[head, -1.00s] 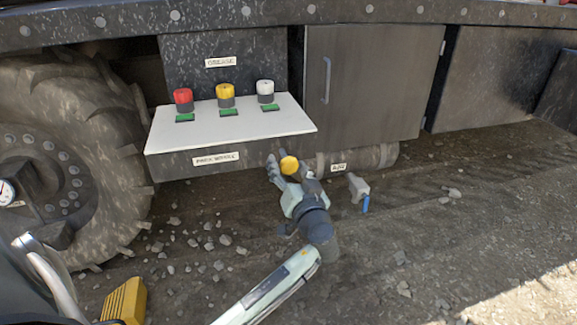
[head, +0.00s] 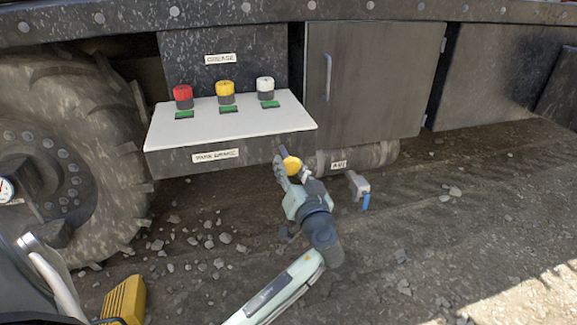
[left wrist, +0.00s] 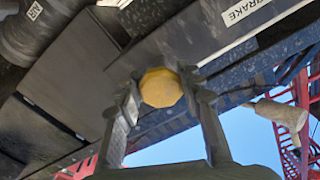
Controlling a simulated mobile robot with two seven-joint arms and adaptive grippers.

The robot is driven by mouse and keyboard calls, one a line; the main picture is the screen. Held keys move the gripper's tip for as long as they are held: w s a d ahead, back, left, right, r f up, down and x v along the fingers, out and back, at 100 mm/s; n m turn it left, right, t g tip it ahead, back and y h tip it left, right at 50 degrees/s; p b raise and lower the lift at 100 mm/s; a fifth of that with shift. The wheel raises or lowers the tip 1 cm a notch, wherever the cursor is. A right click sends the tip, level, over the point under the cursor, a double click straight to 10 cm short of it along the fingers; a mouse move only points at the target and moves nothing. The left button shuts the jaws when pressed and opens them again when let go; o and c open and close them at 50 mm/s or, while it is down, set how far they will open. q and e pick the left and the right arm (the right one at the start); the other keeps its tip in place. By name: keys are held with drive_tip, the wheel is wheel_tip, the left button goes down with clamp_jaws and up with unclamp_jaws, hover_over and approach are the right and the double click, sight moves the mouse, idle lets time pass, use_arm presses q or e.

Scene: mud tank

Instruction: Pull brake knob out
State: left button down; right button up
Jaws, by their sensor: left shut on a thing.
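The yellow brake knob (head: 291,165) is at the front right edge of the panel, to the right of the PARK BRAKE label (head: 215,155). My left gripper (head: 289,169) has come up from below and is shut on the knob. In the left wrist view the round face of the knob (left wrist: 161,87) shows between the two fingers, with a finger on each side. The knob's stem is hidden behind its face, so how far out it stands cannot be told. My right gripper is not in view.
A white-topped shelf (head: 250,127) above carries red, yellow and white grease caps. A cylindrical air tank (head: 372,155) and a valve with a blue handle (head: 361,188) are to the right. A large tyre (head: 100,150) stands at the left. Gravelly ground below is mostly open.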

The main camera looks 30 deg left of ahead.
use_arm(q)
drive_tip(key=shift+s+d+f, duration=0.1)
drive_tip(key=shift+s+d, duration=0.35)
drive_tip(key=shift+d, duration=0.2)
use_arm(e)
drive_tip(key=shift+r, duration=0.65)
use_arm(q)
drive_tip(key=c, duration=1.4)
unclamp_jaws()
drive_tip(key=shift+c, duration=0.2)
drive_tip(key=o, duration=0.5)
drive_tip(key=shift+s, duration=0.1)
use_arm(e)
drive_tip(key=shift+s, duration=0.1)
use_arm(q)
drive_tip(key=shift+d, duration=0.1)
drive_tip(key=v, duration=1.2)
drive_tip(key=shift+s, duration=0.1)
